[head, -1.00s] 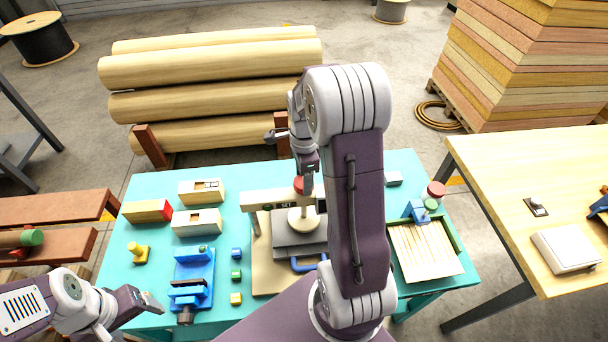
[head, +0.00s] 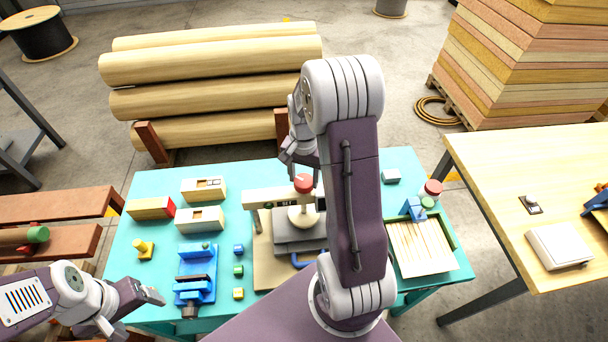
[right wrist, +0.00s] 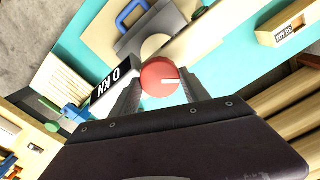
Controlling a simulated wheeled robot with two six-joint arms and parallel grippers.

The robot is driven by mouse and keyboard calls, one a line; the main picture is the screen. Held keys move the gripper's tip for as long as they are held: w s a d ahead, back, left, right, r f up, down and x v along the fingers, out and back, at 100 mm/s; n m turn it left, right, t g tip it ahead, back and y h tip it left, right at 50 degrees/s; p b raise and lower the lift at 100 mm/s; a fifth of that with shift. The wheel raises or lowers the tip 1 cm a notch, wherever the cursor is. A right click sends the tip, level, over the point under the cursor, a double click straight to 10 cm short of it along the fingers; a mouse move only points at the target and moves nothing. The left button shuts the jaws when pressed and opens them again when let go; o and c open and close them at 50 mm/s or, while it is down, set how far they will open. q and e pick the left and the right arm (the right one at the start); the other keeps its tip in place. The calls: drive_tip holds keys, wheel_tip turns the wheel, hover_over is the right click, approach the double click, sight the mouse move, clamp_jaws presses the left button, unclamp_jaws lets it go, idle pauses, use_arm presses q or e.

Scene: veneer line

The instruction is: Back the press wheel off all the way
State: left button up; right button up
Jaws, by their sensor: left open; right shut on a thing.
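The press has a cream crossbeam (head: 265,198), a round cream ram and a grey plate (head: 290,222) on a tan base. Its red wheel (head: 304,183) sits on top, and in the right wrist view the wheel (right wrist: 164,77) shows a white mark. My right gripper (right wrist: 160,84) is shut on the wheel, one finger on each side; it also shows in the head view (head: 300,165) above the press. A dark display (right wrist: 118,80) on the beam reads 0 KN. My left gripper (head: 154,297) is open and empty at the table's front left.
On the turquoise table (head: 130,262) stand a blue vise (head: 196,275), several small cubes, a yellow knob piece (head: 143,249) and wooden boxes (head: 199,220). A tray (head: 420,248) of wooden strips lies right of the press. My right arm hides part of the press.

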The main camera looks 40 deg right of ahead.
drive_tip(key=n+p, duration=0.1)
drive_tip(key=n, duration=0.5)
drive_tip(key=shift+w+r, duration=0.1)
drive_tip(key=shift+r, duration=0.05)
drive_tip(key=n+p, duration=0.1)
drive_tip(key=n, duration=0.5)
drive_tip(key=shift+n, duration=0.4)
drive_tip(key=n+p, duration=0.1)
drive_tip(key=n, duration=1.1)
drive_tip(key=o, duration=1.4)
drive_tip(key=shift+c, duration=0.2)
